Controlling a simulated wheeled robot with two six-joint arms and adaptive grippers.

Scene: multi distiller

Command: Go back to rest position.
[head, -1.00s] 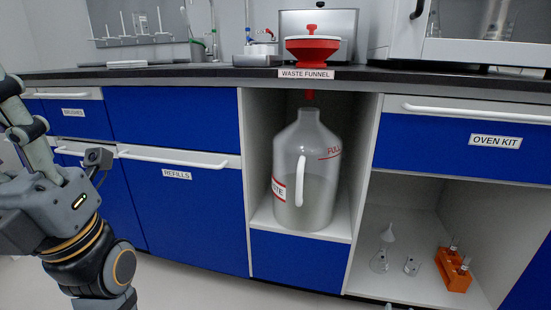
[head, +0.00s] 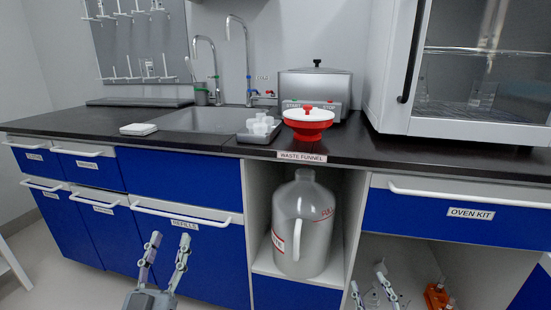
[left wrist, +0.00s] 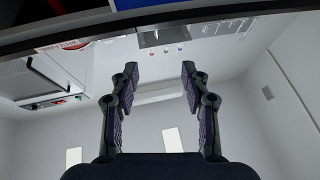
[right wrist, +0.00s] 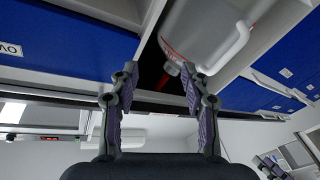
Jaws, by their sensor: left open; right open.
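My left gripper (head: 167,262) is open and empty, pointing up in front of the blue refills drawer at the lower left of the head view. Its two fingers also stand apart in the left wrist view (left wrist: 160,85), with nothing between them. My right gripper (head: 367,283) is at the bottom edge of the head view, partly cut off, in front of the open shelf right of the waste jug. In the right wrist view its fingers (right wrist: 160,85) are apart and hold nothing.
The counter (head: 90,122) has a black top above blue drawers. A waste jug (head: 300,230) stands in the open cubby below a red funnel (head: 308,122). An orange rack (head: 436,296) sits on the lower right shelf. An oven (head: 480,70) stands on the counter at right.

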